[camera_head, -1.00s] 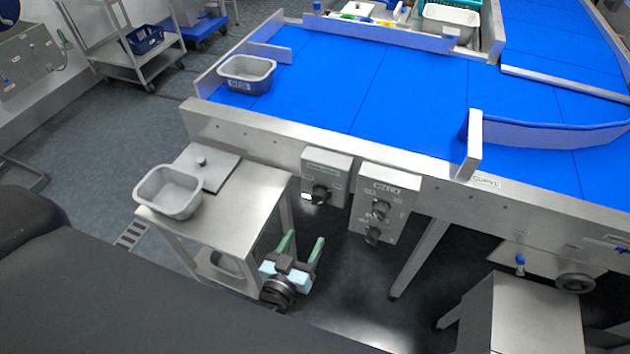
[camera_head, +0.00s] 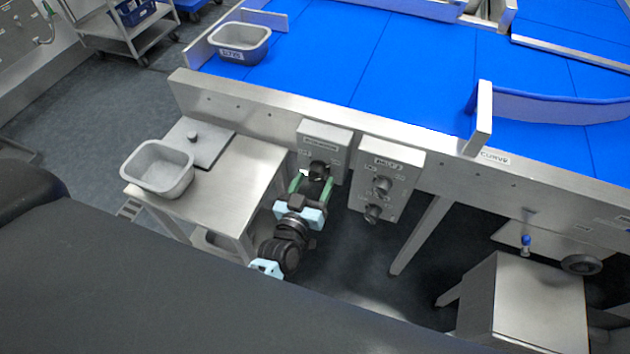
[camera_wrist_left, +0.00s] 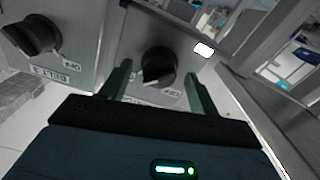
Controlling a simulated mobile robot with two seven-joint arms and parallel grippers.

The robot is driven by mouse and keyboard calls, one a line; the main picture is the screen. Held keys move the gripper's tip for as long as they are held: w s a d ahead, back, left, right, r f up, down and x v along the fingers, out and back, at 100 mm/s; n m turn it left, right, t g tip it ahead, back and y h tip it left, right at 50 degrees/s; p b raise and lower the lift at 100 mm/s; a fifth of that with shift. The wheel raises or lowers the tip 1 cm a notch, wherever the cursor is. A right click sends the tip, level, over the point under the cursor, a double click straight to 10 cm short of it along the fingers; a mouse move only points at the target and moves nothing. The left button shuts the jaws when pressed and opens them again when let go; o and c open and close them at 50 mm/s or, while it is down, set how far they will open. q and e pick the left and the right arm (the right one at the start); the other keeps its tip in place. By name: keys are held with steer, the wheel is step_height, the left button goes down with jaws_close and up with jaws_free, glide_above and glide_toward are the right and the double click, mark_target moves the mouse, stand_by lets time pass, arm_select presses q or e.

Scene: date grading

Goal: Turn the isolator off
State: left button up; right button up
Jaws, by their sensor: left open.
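The isolator is taken to be the grey box (camera_head: 340,139) on the front of the conveyor frame, with one black rotary knob (camera_head: 318,167). Its label is too small to read surely. In the left wrist view the knob (camera_wrist_left: 158,64) is near the middle, with a small partly hidden label below it. My left gripper (camera_head: 312,186) is open, its green fingers reaching up to the knob. In the left wrist view the fingers stand either side of the knob, with gaps visible; contact cannot be told. My right gripper is not in view.
A second control box (camera_head: 386,157) with two black knobs sits close to the right. A steel side table (camera_head: 235,190) with a grey tub (camera_head: 157,167) stands to the left. The blue belt (camera_head: 400,75) lies above. A steel cabinet (camera_head: 530,300) is at lower right.

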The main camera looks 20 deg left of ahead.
arm_select(q)
steer(key=shift+w, duration=0.45)
steer(key=shift+c, duration=0.3)
steer(key=c, duration=0.9)
